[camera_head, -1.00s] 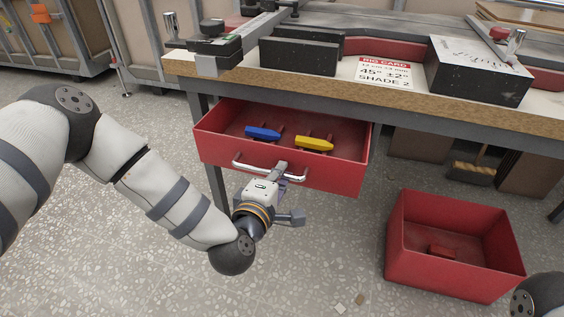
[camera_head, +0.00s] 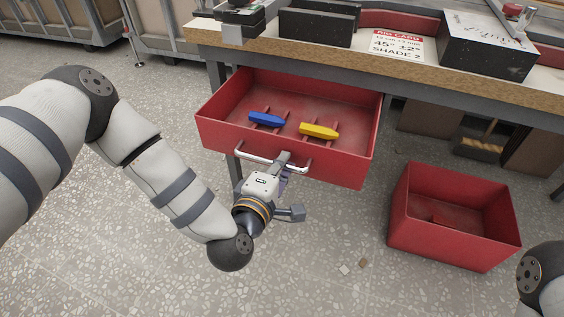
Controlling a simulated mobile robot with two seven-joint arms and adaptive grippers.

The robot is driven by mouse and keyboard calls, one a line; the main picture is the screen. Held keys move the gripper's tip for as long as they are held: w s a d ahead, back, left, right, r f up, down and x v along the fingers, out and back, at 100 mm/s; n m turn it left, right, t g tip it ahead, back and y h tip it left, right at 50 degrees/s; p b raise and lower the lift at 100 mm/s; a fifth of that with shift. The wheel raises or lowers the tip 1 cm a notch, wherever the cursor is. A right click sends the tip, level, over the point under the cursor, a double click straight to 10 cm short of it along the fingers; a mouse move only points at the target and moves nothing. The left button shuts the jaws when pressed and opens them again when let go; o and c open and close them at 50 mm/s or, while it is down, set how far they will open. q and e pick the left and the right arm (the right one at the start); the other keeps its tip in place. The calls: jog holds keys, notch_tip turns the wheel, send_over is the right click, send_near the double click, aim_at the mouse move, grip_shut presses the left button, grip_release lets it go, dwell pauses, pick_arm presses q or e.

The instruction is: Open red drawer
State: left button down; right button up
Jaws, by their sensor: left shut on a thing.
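The red drawer (camera_head: 338,167) is pulled well out from under the workbench, and its inside shows. A blue piece (camera_head: 266,119) and a yellow piece (camera_head: 319,130) lie in it on raised red ribs. A metal bar handle (camera_head: 253,156) runs across its front. My left gripper (camera_head: 284,160) is shut on the handle, near its right half; its fingertips are partly hidden by the gripper body. My right gripper is not in view; only a dark joint of my right arm shows at the lower right edge.
The workbench top (camera_head: 345,52) carries black blocks, a dark box (camera_head: 488,50) and a printed card (camera_head: 397,44). A red bin (camera_head: 455,240) stands on the floor to the right. Small chips lie on the speckled floor. The floor before the drawer is otherwise clear.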

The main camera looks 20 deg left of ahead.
pick_arm(q)
jog(key=c, duration=1.9)
grip_release()
jog(key=v, duration=1.2)
jog(key=s+d+f+m+g+h+p, duration=0.3)
jog(key=s+d+f+m+g+p, duration=0.15)
jog(key=s+m+g, duration=0.35)
jog(key=s+a+m+g+y+p, duration=0.1)
jog(key=s+a+m+g+p, duration=0.1)
jog(key=s, duration=0.6)
jog(key=s+a+m+g+y+p, duration=0.1)
jog(key=s+a+m+g+p, duration=0.2)
jog(key=s+a, duration=0.3)
jog(key=s+a+m+g+y+p, duration=0.1)
jog(key=s+a+m+g, duration=0.3)
jog(key=s, duration=0.8)
jog(key=shift+s+f+g+y+p, duration=0.1)
jog(key=shift+g+y+p, duration=0.2)
jog(key=shift+g+p, duration=0.35)
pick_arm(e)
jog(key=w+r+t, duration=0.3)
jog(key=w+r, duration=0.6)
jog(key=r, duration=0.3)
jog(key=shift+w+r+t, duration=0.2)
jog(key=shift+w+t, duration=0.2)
